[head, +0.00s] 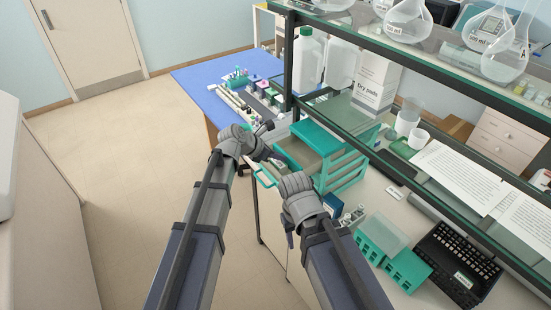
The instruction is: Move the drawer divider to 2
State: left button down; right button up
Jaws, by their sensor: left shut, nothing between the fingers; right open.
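A teal drawer unit (328,146) stands on the bench below the shelf. Its drawer (265,178) is pulled out toward me, with the teal front edge showing between my arms. My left gripper (275,160) is shut and empty, at or just over the open drawer. I cannot tell whether it touches anything there. My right gripper (290,236) is open, pointing down in front of the bench edge, lower and nearer to me than the drawer. The divider and its numbered positions cannot be made out; my arms hide much of the drawer's inside.
A glass shelf with flasks (406,20) overhangs the bench. A Dry pads box (375,85) stands behind the drawer unit. Teal racks (408,270) and a black slide tray (455,262) lie at the right. A blue mat (205,80) with small items is beyond. The floor at left is clear.

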pick_arm(q)
jog(key=w+d, duration=0.1)
jog(key=d, duration=0.1)
jog(key=w+d, duration=0.2)
jog(key=shift+w+d, duration=0.15)
jog(key=shift+d, duration=0.15)
jog(key=shift+a, duration=0.1)
jog(key=shift+r, duration=0.1)
